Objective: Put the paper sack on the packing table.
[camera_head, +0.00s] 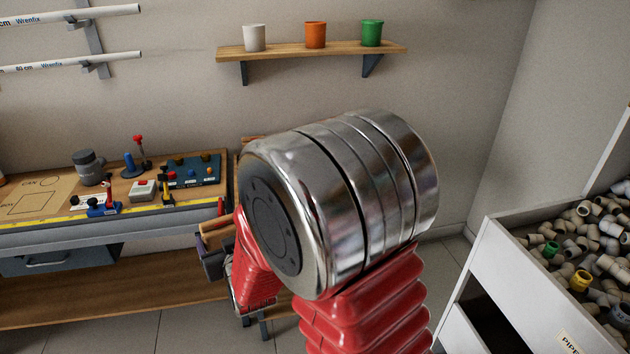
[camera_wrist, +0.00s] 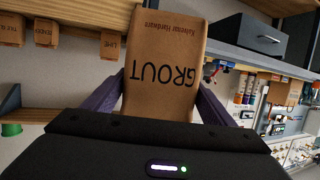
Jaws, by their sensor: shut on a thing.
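A brown paper sack (camera_wrist: 163,65) printed GROUT fills the upper middle of the wrist view, its lettering upside down. My gripper (camera_wrist: 160,98) is shut on it, one dark finger against each side. In the head view my gripper (camera_head: 213,258) is partly hidden behind my arm, beside the front edge of a workbench. A brown patch by the fingers there may be part of the sack. The wood-topped workbench (camera_head: 110,215) at left has a grey front and a drawer below. I cannot tell whether it is the packing table.
The bench holds a grey pot (camera_head: 88,167), a blue panel (camera_head: 193,171) and several small tools. A marked brown sheet (camera_head: 40,195) lies at its left. A bin of pipe fittings (camera_head: 510,265) stands at right. Several labelled sacks (camera_wrist: 112,44) show in the wrist view.

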